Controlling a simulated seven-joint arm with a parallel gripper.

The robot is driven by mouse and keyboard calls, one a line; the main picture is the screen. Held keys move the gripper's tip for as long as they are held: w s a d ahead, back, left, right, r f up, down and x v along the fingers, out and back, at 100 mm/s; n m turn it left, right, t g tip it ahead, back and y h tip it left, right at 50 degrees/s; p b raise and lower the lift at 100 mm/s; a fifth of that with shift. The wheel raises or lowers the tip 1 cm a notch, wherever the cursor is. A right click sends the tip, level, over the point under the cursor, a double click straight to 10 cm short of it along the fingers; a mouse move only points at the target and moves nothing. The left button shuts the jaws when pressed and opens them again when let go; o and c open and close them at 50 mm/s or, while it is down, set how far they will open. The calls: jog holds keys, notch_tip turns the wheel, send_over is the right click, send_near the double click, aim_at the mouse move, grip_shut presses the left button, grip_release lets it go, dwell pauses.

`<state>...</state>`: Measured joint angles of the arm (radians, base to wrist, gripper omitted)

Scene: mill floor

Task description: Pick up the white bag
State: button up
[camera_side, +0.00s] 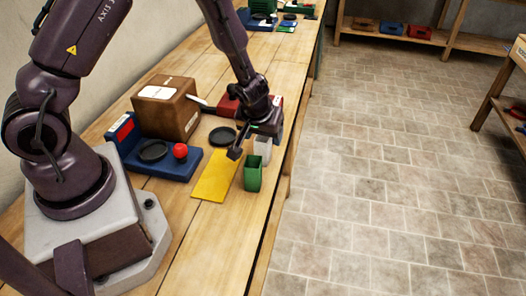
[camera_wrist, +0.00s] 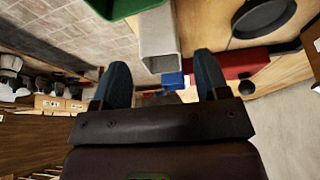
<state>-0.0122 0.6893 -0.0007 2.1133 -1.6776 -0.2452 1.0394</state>
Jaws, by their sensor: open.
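The white bag (camera_side: 263,146) is a small pale, square-sided, open-topped piece. It stands on the wooden bench just behind a green container, partly hidden by my gripper in the side view. My gripper (camera_side: 258,150) is right at it, pointing down, with its fingers apart. In the wrist view the white bag (camera_wrist: 157,38) shows at the top centre, between and beyond the two blue-grey fingertips. My gripper (camera_wrist: 160,65) is open there. I cannot tell whether either finger touches the bag.
The green container (camera_side: 253,176) stands close in front of the bag. A yellow sheet (camera_side: 213,178), black disc (camera_side: 222,136), red object (camera_side: 226,107) and cardboard box (camera_side: 168,107) lie to the left. The bench edge is close on the right.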

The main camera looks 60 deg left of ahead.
jog(key=shift+x, duration=1.95)
jog(key=shift+s, duration=0.15)
jog(key=c, duration=1)
jog(key=shift+c, duration=0.2)
